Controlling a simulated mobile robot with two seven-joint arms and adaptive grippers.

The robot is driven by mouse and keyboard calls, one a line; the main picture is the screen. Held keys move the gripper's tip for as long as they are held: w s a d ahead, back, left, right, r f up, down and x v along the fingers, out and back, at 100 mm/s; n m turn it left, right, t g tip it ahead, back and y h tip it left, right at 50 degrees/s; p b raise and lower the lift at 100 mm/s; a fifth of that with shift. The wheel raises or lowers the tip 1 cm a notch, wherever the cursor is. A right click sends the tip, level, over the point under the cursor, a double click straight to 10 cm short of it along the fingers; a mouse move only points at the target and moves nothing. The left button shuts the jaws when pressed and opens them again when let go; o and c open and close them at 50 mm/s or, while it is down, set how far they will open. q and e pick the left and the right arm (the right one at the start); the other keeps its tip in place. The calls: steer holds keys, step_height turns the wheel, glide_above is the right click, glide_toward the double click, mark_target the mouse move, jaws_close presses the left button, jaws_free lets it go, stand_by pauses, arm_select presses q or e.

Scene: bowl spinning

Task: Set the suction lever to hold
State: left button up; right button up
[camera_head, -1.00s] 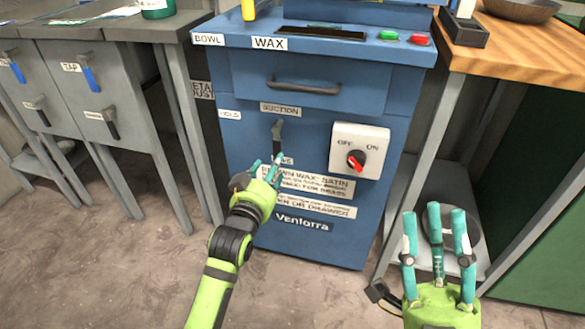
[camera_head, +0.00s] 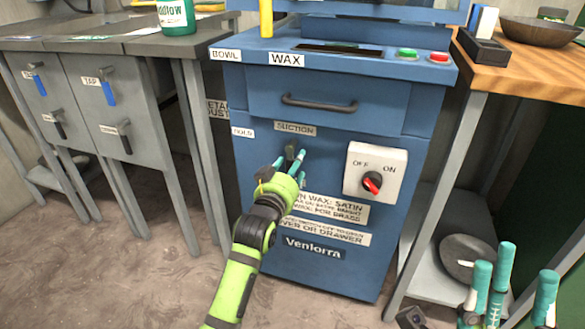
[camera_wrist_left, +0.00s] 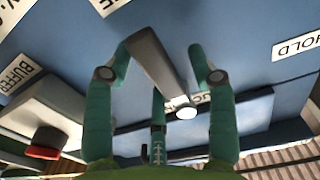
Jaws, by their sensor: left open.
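The grey suction lever (camera_head: 289,151) is on the blue cabinet front, below the SUCTION label (camera_head: 295,129). The HOLD label (camera_head: 243,132) is to its left. My left gripper (camera_head: 292,165) is at the lever and partly hides it. In the left wrist view the lever (camera_wrist_left: 158,65) runs between the spread teal fingers of my open left gripper (camera_wrist_left: 160,56); whether they touch it I cannot tell. The HOLD label (camera_wrist_left: 297,46) is at the right there. My right gripper (camera_head: 505,290) is open and apparently empty at lower right, partly cut off.
A white OFF/ON switch box (camera_head: 374,173) with a red knob is right of the lever. A drawer handle (camera_head: 319,104) is above. A grey drawer bench (camera_head: 150,100) stands left, and a wooden-topped bench (camera_head: 525,66) right.

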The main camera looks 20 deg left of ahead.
arm_select(q)
jaws_close()
